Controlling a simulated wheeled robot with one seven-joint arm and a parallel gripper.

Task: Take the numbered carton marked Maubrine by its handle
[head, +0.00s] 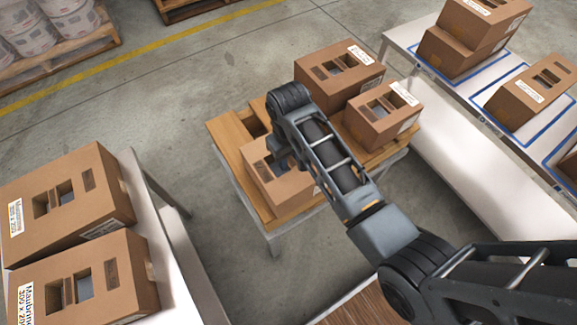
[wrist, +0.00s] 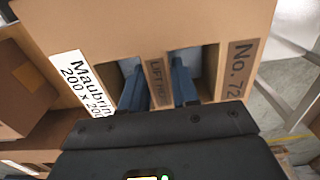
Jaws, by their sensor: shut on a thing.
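The brown carton (wrist: 120,28) held by my gripper fills much of the wrist view. Its white label (wrist: 82,84) reads "Maubrin" and "200 x 20", cut off, and a brown patch reads "No. 72" (wrist: 238,70). Its handle (wrist: 156,80), a strip printed "LIFT" and more, lies between two cut-out holes. The blue fingers of my gripper (wrist: 158,78) go into the holes, one on each side of the strip, and are shut on it. In the head view this carton (head: 285,190) is on the wooden-topped table, partly hidden by my arm; my gripper (head: 278,160) is over it.
Two other cartons (head: 337,72) (head: 383,112) stand close by on the same table (head: 222,133). Two cartons, labelled Maubrine where readable, (head: 65,200) (head: 80,285) sit on a bench at left. A white bench (head: 470,150) with blue-outlined areas and several cartons runs along the right.

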